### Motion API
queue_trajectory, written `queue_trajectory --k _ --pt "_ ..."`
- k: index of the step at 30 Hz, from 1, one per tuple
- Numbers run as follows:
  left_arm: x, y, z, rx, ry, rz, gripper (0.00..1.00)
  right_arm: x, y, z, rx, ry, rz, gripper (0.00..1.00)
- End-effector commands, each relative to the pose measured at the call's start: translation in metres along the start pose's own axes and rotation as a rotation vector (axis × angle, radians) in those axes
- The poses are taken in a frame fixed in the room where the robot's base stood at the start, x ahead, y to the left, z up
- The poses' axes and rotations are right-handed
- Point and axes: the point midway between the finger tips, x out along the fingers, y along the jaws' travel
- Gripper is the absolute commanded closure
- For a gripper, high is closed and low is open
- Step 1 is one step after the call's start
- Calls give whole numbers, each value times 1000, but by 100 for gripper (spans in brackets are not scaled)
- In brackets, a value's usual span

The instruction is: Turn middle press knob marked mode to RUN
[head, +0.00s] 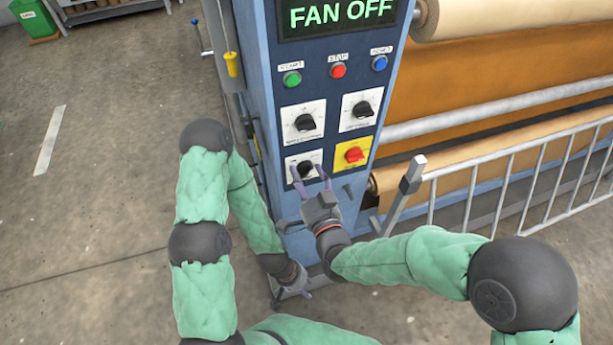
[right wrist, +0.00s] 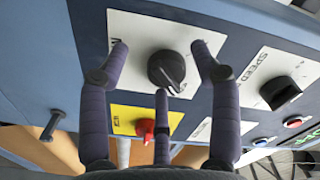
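A blue press panel carries several knobs. A black knob (head: 306,169) on a lower-left white plate (head: 291,163) sits beside a red knob on a yellow plate. My right gripper (head: 310,176) is at this lower-left knob, fingers open. In the right wrist view the black knob (right wrist: 166,69) shows between the spread fingertips of the gripper (right wrist: 162,75), with no clear contact. I cannot read a mode or RUN mark; the plate's print is partly hidden. My left gripper (head: 291,293) hangs low by the panel's foot, its fingers apart and empty.
Two other black knobs (head: 305,122) (head: 362,109) sit above. The red knob (head: 354,154) is close to the right. Start, stop and another button (head: 338,71) lie under a display (head: 338,14) reading FAN OFF. A grey railing (head: 500,180) and rollers stand at right.

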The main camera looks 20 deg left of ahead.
Motion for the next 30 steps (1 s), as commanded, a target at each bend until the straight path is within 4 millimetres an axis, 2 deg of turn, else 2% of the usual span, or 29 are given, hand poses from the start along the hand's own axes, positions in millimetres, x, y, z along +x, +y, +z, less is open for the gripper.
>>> queue_trajectory --k 8,11,21,27,30 --pt "0 0 0 0 0 0 60 -7 -1 -3 1 7 -2 36" --pt "0 0 0 0 0 0 60 -20 -1 -3 1 7 -2 36" --pt "0 0 0 0 0 0 60 -84 -1 -2 0 3 -2 36" --pt "0 0 0 0 0 0 60 -110 -1 0 1 1 -1 36" --pt "0 0 0 0 0 0 60 -116 -1 0 1 2 -1 36"
